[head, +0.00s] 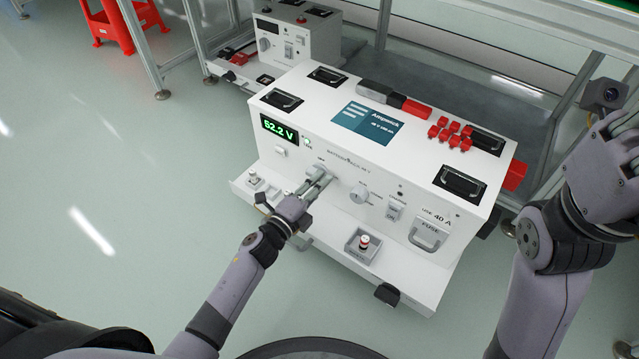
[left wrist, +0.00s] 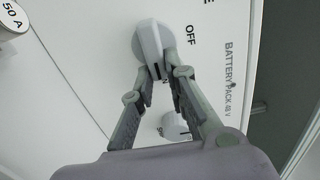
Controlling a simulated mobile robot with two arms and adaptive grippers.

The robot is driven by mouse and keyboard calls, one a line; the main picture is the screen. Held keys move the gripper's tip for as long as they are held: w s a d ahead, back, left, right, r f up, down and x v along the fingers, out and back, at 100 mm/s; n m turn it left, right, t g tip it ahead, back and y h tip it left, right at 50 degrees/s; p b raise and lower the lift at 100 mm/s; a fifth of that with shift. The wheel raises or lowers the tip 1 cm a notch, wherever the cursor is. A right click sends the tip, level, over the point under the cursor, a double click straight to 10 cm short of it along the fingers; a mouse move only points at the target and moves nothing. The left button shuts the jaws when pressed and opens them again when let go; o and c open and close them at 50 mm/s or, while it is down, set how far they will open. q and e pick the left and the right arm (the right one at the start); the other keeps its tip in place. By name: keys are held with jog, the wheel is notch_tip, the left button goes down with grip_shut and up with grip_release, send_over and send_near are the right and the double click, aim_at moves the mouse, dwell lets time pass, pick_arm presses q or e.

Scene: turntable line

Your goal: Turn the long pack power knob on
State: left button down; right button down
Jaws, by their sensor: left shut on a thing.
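The long white pack (head: 345,160) stands in the middle of the head view, with a green 52.2 V display (head: 279,129) on its front. My left gripper (head: 320,182) is shut on the power knob at the left part of that front. The OFF label (left wrist: 190,35) is to the right of the knob. My right gripper is cut off at the right edge.
A second knob (head: 360,193), a switch (head: 394,211) and a 40 A fuse handle (head: 430,233) are further right on the front. A smaller unit (head: 297,38) is behind.

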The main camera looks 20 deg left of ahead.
pick_arm(q)
jog(key=c, duration=1.6)
grip_release()
jog(key=v, duration=1.2)
